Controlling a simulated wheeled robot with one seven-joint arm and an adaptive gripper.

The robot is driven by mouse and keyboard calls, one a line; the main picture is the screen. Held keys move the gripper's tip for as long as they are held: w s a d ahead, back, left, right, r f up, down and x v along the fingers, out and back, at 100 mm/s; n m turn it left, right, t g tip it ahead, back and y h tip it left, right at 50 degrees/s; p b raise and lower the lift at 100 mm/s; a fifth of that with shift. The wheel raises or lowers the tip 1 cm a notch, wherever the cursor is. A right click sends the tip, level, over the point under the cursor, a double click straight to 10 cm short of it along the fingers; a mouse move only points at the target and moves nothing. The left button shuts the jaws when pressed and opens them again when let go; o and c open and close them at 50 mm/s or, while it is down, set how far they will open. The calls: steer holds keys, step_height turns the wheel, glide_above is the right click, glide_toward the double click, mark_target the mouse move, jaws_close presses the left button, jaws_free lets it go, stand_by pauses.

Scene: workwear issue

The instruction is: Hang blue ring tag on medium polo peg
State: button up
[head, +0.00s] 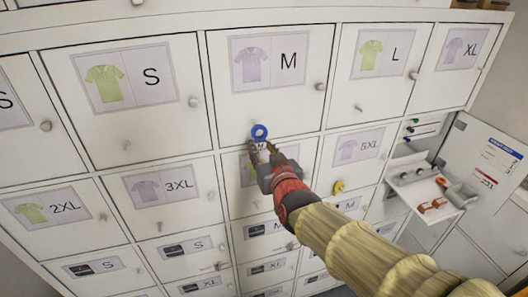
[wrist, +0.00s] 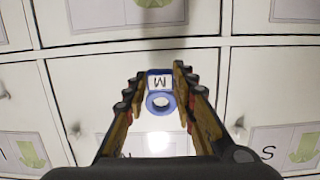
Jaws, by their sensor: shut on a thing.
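The blue ring tag (head: 260,132) has a blue ring and a white label marked M. My gripper (head: 263,151) is shut on its label end, with the ring upward in the head view. In the wrist view the blue ring tag (wrist: 160,102) sits between my fingers (wrist: 159,78), its M upside down. The medium polo door (head: 292,102) bears a lavender polo and an M. The ring overlaps this door's lower edge in the head view. Its peg is not distinguishable, and I cannot tell whether the ring touches or surrounds it.
Neighbouring doors show S (head: 139,85) and L (head: 382,58), with round knobs; the L door has a small peg (head: 358,107). A yellow tag (head: 338,187) hangs lower right. A small shelf (head: 428,196) with orange items projects at right, beside an open door panel (head: 480,150).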

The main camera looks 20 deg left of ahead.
steer(key=shift+r+p+x, duration=0.15)
steer(key=shift+p+x, duration=0.15)
steer(key=shift+x, duration=0.4)
steer(key=shift+r+p+x, duration=0.15)
steer(key=shift+p+x, duration=0.1)
steer(key=shift+x, duration=0.45)
steer(key=shift+w+a+f+b, duration=0.25)
steer(key=shift+w+f+b, duration=0.1)
steer(key=shift+f+b, duration=0.1)
steer(key=shift+w+a+b, duration=0.2)
steer(key=shift+w+b, duration=0.05)
steer(key=shift+b, duration=0.15)
steer(key=shift+r, duration=0.1)
steer(key=o, duration=1.2)
steer(key=shift+c, duration=0.2)
